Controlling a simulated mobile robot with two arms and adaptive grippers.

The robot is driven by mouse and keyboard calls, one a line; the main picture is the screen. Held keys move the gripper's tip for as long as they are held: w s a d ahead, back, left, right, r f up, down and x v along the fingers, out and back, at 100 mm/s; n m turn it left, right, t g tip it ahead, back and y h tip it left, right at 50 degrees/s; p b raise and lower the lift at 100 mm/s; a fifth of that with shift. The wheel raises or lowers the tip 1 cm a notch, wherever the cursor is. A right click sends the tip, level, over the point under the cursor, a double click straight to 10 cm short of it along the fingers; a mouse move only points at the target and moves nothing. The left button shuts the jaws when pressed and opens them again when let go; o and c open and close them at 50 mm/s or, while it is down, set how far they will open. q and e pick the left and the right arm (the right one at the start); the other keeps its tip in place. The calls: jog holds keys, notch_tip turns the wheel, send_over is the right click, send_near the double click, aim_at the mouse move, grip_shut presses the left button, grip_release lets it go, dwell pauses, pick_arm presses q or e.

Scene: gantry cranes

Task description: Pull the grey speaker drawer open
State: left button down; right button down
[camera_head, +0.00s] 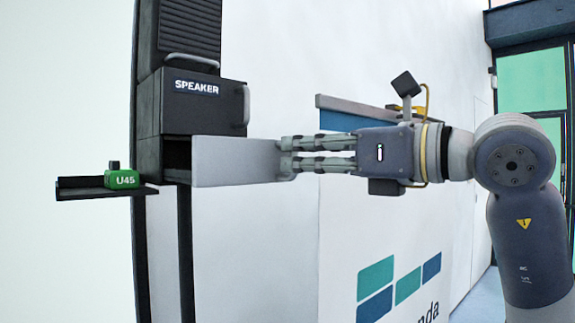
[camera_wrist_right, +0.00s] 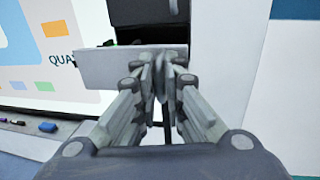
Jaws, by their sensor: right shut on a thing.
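The grey speaker drawer (camera_head: 235,160) sits under a black box (camera_head: 190,105) labelled SPEAKER. Its light grey panel stands out from the dark cabinet, and a dark gap shows at its left edge. In the right wrist view the panel (camera_wrist_right: 105,67) lies just beyond my fingers, with dark space behind its top edge. My right gripper (camera_head: 287,158) comes in from the right and is shut at the panel's right end. In the wrist view its fingertips (camera_wrist_right: 164,65) meet at the panel; they hide the part they hold. My left gripper is not in view.
A white panel with a printed logo stands behind my arm. A ledge with markers (camera_wrist_right: 48,127) shows lower left in the wrist view.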

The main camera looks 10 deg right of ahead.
jog(key=c, duration=1.7)
grip_release()
jog(key=shift+a, duration=0.1)
jog(key=v, duration=1.2)
